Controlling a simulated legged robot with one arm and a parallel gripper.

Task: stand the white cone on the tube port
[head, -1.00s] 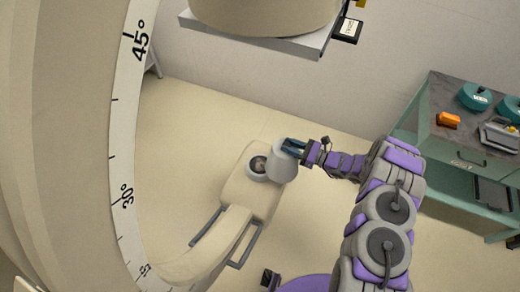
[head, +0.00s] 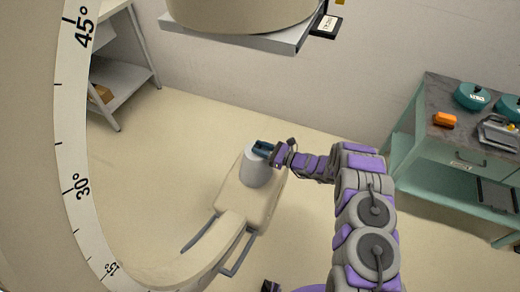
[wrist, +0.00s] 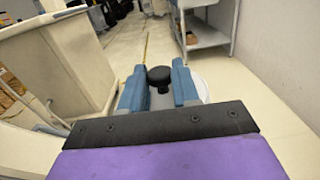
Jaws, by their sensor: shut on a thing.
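The white cone (head: 254,170) is upright over the near end of the cream tube housing (head: 240,205) in the head view. My gripper (head: 262,148) is shut on the cone's top from the right. In the wrist view, the blue fingers (wrist: 158,88) sit either side of the black knob (wrist: 160,74), and a pale part of the cone (wrist: 203,90) shows behind the right finger. The tube port is hidden by the cone. I cannot tell whether the cone touches the port or hangs just above it.
A large scaled arc (head: 75,150) curves along the left and joins the housing. A flat-bottomed head unit (head: 240,30) hangs above. A green cart (head: 435,155) with teal pots and an orange block stands at right. A grey shelf (head: 125,70) stands at back left.

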